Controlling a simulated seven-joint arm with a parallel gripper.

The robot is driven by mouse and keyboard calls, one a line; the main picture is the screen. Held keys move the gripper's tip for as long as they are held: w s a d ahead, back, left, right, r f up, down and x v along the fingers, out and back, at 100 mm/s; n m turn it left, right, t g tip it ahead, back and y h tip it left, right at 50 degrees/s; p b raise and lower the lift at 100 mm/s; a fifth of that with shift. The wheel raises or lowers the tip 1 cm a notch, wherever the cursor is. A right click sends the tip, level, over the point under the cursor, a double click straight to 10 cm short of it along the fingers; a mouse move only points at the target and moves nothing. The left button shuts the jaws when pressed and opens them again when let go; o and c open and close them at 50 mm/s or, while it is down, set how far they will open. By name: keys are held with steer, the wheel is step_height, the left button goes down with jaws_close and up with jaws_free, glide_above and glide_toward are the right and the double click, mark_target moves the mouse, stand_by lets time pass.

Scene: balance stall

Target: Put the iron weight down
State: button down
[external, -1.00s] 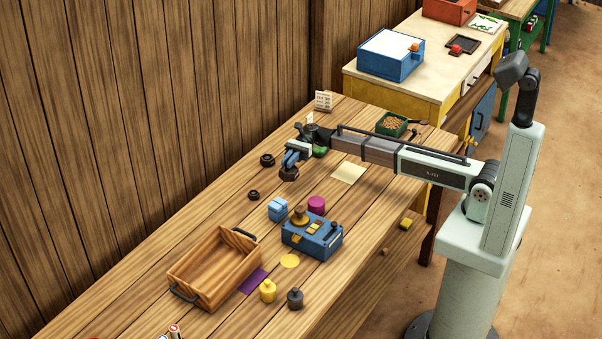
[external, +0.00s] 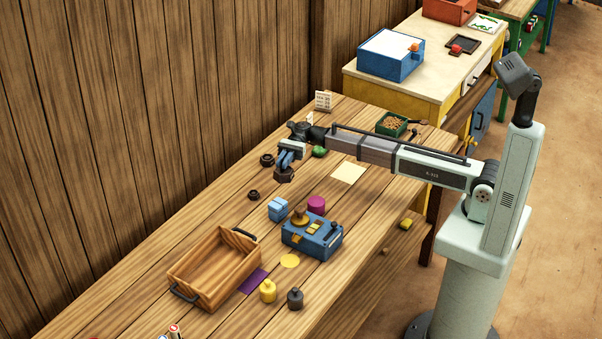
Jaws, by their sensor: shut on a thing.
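My gripper (external: 286,164) points down over the far part of the wooden table. It is shut on a dark brown-black weight, the iron weight (external: 284,176), which hangs upright below the blue fingers. The weight is at or just above the table top; I cannot tell whether it touches. Two smaller dark weights stand close by: one (external: 267,160) to the left of the gripper and one (external: 253,195) nearer the front left.
A green lump (external: 319,152) and a pale yellow sheet (external: 348,172) lie to the right. Blue blocks (external: 278,210), a magenta cylinder (external: 316,205) and a blue scale box (external: 312,240) stand nearer. A wooden crate (external: 196,292) stands at front left.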

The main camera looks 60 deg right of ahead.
steer(key=s+a+r+n+g+h, duration=0.15)
steer(key=s+a, duration=0.25)
steer(key=a, duration=0.8)
steer(key=s+a+r+n+g, duration=0.1)
steer(key=s+a+r+g, duration=0.2)
steer(key=a, duration=0.9)
steer(key=s+a+r+n+g+h, duration=0.15)
steer(key=s+a, duration=0.25)
steer(key=a, duration=0.8)
steer(key=w+a+r+m+t+y, duration=0.3)
steer(key=w+a+m+t, duration=0.55)
steer(key=w, duration=0.45)
step_height(320, 180, down, 10)
steer(key=n+t, duration=0.1)
steer(key=n, duration=0.1)
steer(key=shift+w+a, duration=0.15)
steer(key=shift+a, duration=0.3)
steer(key=shift+t, duration=0.25)
steer(key=c, duration=1.2)
jaws_free()
steer(key=shift+f, duration=0.15)
steer(key=shift+o, duration=0.2)
